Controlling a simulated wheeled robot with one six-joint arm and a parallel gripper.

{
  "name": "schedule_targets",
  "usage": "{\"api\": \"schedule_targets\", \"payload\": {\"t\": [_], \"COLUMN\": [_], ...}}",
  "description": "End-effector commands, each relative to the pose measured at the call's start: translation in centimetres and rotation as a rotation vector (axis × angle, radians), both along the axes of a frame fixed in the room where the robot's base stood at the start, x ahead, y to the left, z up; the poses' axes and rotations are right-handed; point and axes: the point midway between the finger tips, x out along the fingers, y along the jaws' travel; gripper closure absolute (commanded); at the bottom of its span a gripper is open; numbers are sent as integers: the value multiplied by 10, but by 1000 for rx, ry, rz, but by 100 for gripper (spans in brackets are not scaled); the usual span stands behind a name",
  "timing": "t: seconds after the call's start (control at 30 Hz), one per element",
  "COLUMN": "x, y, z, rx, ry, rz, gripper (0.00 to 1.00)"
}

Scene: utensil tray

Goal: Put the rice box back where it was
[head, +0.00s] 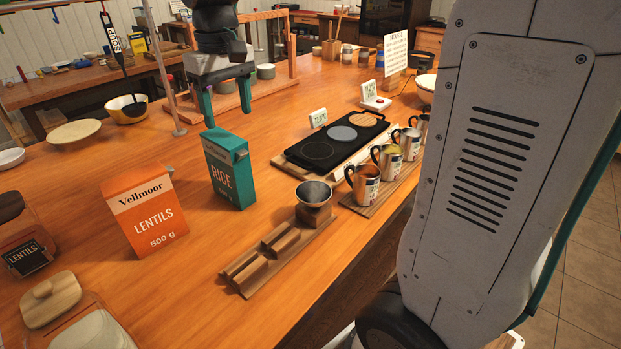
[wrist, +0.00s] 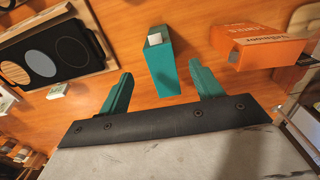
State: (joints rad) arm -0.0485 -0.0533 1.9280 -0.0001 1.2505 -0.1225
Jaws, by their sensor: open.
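The teal rice box (head: 229,172) stands upright on the wooden counter, right of the orange lentils box (head: 146,210). My gripper (head: 226,111) is open and empty, above and behind the rice box in the head view, with its teal fingers pointing down. In the wrist view the rice box (wrist: 163,64) lies ahead of my open gripper (wrist: 158,80), roughly between the lines of the two fingers and apart from them. The lentils box (wrist: 262,44) shows to its right there.
A black hob (head: 339,140) with round plates lies right of the rice box. Metal mugs (head: 389,161) stand along the counter edge. A metal funnel-shaped cup (head: 313,194) sits on a slotted wooden rack (head: 268,257). Bare counter surrounds the rice box's front.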

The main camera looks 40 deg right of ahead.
Motion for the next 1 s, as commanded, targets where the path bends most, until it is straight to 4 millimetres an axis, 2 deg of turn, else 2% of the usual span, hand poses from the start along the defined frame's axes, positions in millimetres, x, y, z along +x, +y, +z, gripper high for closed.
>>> {"api": "schedule_targets", "payload": {"t": [0.03,0.13,0.3,0.4,0.5,0.6,0.7,1.0], "x": [-25,-77,-163,-203,-233,-250,-258,-259], "y": [-4,-10,-18,-21,-23,-23,-22,-22], "z": [6,7,-9,-25,-40,-52,-57,-58], "rx": [1,1,3,5,5,7,8,8], "ry": [-14,-32,-62,-77,-89,-96,-99,-99], "rz": [-14,-46,-101,-128,-151,-165,-172,-173], "gripper": [35,35,35,35,35,35,35,35]}}
